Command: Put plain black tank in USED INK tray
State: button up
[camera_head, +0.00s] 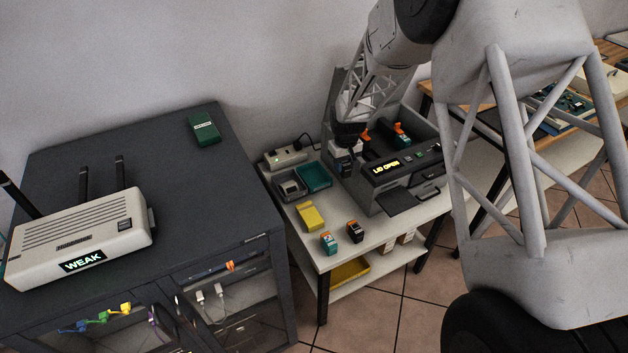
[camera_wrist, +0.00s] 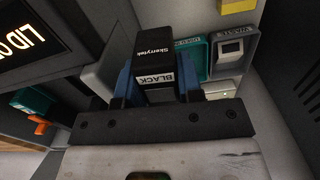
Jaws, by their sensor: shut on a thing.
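My gripper (camera_wrist: 157,72) is shut on a black tank (camera_wrist: 153,50) marked "Skerrytek" and "BLACK". No orange part shows on it. The tank sits between the two blue fingers in the wrist view. In the head view my gripper (camera_head: 343,152) is beside the left side of the printer, near two small trays. The teal tray (camera_head: 314,177) is the nearer one, and it also shows in the wrist view (camera_wrist: 203,62). The grey tray (camera_head: 287,192) holds a grey block.
The printer (camera_head: 400,175) reads "LID OPEN", with teal and orange parts inside. A yellow block (camera_head: 310,215), a teal-and-orange tank (camera_head: 328,243) and a black-and-orange tank (camera_head: 355,231) stand on the white table (camera_head: 375,237). A power strip (camera_head: 286,158) lies behind the trays.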

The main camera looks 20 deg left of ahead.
jog(key=shift+n, duration=0.5)
jog(key=s+a+f, duration=0.1)
jog(key=f, duration=0.2)
jog(key=s+a+f, duration=0.2)
jog(key=f, duration=0.1)
jog(key=s+a+f, duration=0.2)
jog(key=f, duration=0.2)
jog(key=shift+s+a, duration=0.1)
jog(key=shift+s, duration=0.1)
jog(key=shift+w, duration=0.15)
send_over(314, 179)
jog(key=shift+s+d+f, duration=0.25)
jog(key=shift+s+f, duration=0.2)
jog(key=shift+f, duration=0.25)
jog(key=shift+w+a, duration=0.1)
jog(key=shift+w, duration=0.1)
jog(key=shift+w+a+f, duration=0.1)
jog(key=shift+w+f, duration=0.05)
jog(key=shift+f, duration=1.6)
jog(key=shift+f, duration=0.15)
